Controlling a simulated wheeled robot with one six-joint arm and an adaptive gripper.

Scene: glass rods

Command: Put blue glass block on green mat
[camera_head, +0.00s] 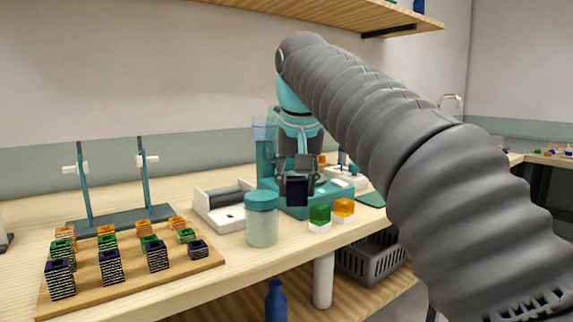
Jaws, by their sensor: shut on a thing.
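The blue glass block (297,192) looks very dark and hangs at the tip of my gripper (297,176), in the middle of the head view. My gripper points down and is shut on the block. It holds the block above the bench, in front of a teal machine and to the right of a jar. The green mat (371,199) shows as a dark green patch on the bench to the right of the teal base. My arm hides part of the area at its right.
A jar with a teal lid (261,218) stands left of the gripper. A green block (320,213) and an orange block (344,207) sit on white bases near the front edge. A wooden board (140,282) holds several striped blocks at left. A shelf (330,12) hangs above.

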